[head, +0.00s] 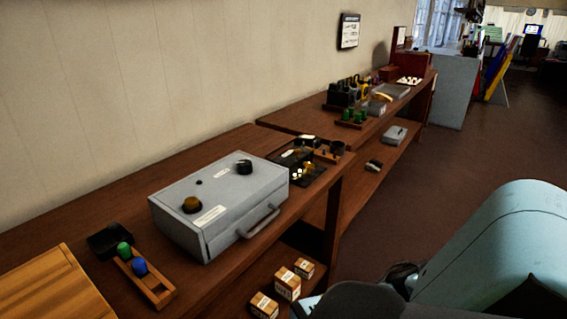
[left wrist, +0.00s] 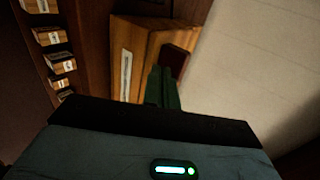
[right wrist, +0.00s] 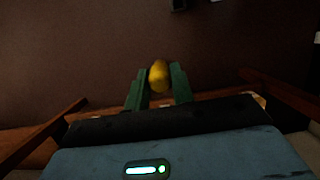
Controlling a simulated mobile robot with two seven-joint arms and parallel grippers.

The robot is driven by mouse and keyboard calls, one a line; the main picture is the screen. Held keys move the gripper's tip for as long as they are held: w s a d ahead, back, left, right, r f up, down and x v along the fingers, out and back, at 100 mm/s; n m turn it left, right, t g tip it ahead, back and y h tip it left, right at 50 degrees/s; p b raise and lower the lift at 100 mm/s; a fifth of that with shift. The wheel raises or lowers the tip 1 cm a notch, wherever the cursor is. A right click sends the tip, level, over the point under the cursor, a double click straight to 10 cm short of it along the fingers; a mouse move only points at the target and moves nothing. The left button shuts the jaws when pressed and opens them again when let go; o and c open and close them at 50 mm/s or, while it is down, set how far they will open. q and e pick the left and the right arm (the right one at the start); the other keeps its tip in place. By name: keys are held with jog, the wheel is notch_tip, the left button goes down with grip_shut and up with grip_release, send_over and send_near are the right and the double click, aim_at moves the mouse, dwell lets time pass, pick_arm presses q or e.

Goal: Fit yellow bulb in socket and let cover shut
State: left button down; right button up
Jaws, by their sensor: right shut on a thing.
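In the right wrist view the yellow bulb (right wrist: 159,76) sits between the two green fingers of my right gripper (right wrist: 160,84), which is shut on it. Dark floor lies beyond it. My left gripper (left wrist: 163,88) has its green fingers together and looks empty, in front of a wooden box. Neither gripper shows in the head view. A grey metal box (head: 190,230) stands on the bench, with an amber round part (head: 192,204), a black knob (head: 244,166) and a front handle (head: 259,221). I cannot make out an open socket.
A wooden rack (head: 158,296) holds a green bulb (head: 124,249) and a blue bulb (head: 139,267), beside a black tray (head: 108,240). A wooden box (head: 40,290) stands at the left. Small cartons (head: 287,283) sit on the lower shelf. The floor at right is open.

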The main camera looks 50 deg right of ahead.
pick_arm(q)
jog(key=shift+w, duration=0.15)
dwell(0.4)
